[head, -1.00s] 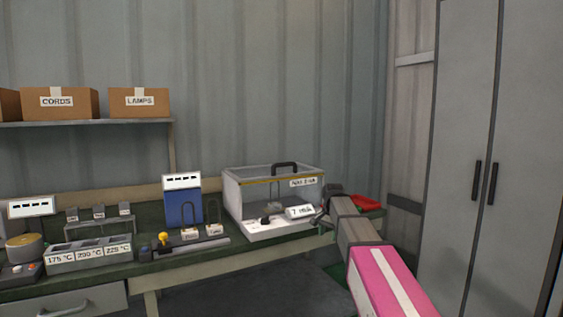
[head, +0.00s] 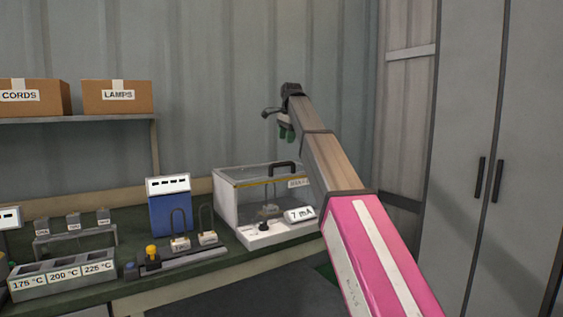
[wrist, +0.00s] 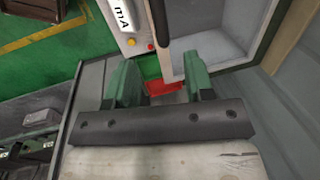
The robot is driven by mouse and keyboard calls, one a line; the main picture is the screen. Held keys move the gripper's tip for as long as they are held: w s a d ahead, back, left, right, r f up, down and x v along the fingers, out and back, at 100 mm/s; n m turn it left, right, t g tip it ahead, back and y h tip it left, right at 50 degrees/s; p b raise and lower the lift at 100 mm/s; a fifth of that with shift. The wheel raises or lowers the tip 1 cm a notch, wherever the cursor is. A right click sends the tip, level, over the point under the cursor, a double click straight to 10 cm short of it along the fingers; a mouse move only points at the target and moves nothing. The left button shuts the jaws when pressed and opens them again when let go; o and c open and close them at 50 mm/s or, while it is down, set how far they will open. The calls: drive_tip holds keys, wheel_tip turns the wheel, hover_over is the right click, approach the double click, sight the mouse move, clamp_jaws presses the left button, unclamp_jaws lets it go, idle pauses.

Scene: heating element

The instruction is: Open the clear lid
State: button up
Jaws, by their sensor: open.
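The clear lid (head: 248,171) lies shut across the top of a glass-sided box (head: 226,204) on the bench in the head view. Its dark arched handle (head: 284,165) stands on top, toward the right. My gripper (head: 287,133) is raised above the lid handle, apart from it, with its green fingers pointing down. In the wrist view my gripper (wrist: 162,80) has its two green fingers spread with nothing held between them. My arm covers the right end of the box in the head view. The lid handle is not clear in the wrist view.
A "7 mA" display (head: 301,214) sits at the box's front. A red item (wrist: 158,88) lies below the fingers. Tall cabinets (head: 520,140) stand at right.

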drive_tip(key=f, duration=0.3)
drive_tip(key=w+f, duration=0.1)
drive_tip(key=f, duration=0.3)
drive_tip(key=a+f, duration=0.1)
drive_tip(key=f, duration=0.2)
drive_tip(key=shift+w+f, duration=0.25)
drive_tip(key=shift+w, duration=0.1)
